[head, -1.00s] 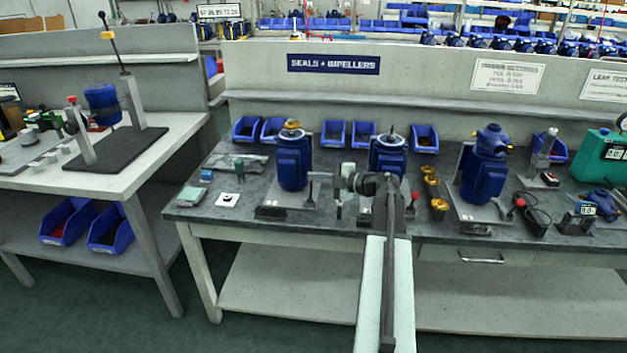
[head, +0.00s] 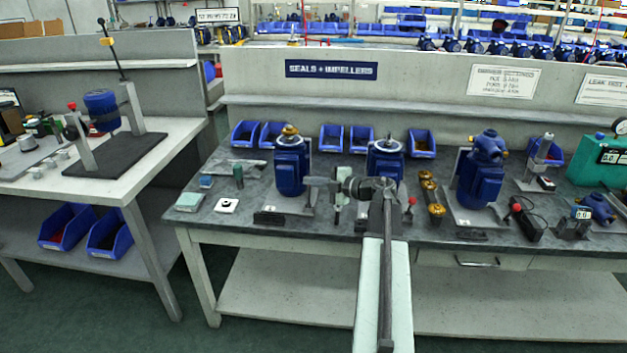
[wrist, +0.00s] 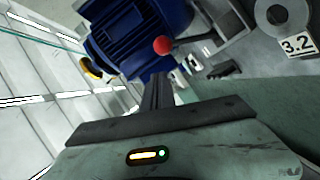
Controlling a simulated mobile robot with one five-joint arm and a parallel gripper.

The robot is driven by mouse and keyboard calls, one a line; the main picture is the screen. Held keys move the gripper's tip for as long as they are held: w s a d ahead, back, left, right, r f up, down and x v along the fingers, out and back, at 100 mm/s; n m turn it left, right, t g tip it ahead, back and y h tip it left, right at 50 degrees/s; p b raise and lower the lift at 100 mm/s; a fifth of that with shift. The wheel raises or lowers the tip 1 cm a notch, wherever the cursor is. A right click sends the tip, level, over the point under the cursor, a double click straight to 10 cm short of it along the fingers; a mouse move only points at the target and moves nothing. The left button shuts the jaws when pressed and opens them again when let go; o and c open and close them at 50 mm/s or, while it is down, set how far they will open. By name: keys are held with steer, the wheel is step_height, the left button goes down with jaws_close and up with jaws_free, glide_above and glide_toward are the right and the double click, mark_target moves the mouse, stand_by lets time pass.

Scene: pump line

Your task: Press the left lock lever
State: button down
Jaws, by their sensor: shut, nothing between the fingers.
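A blue pump (head: 291,172) stands on the left fixture of the main bench, with a second blue pump (head: 385,163) to its right. My gripper (head: 313,182) is shut and empty beside the left pump's right side, at the end of my arm. In the wrist view, my gripper (wrist: 158,78) points toward a blue ribbed motor (wrist: 140,35), with a red knob (wrist: 162,45) just beyond the fingertips. I cannot tell whether they touch. In the head view, the left fixture's lever is not clear behind my gripper. A red knob (head: 411,201) stands by the second fixture.
Brass parts (head: 431,196) stand right of the second pump. A third blue pump (head: 482,170) is farther right. Blue bins (head: 331,138) line the back.

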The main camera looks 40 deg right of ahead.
steer(key=a+r+p+v, duration=0.1)
steer(key=p+v, duration=0.1)
steer(key=v, duration=0.8)
steer(key=shift+s+r, duration=0.3)
steer(key=shift+r, duration=0.1)
steer(key=shift+w, duration=0.1)
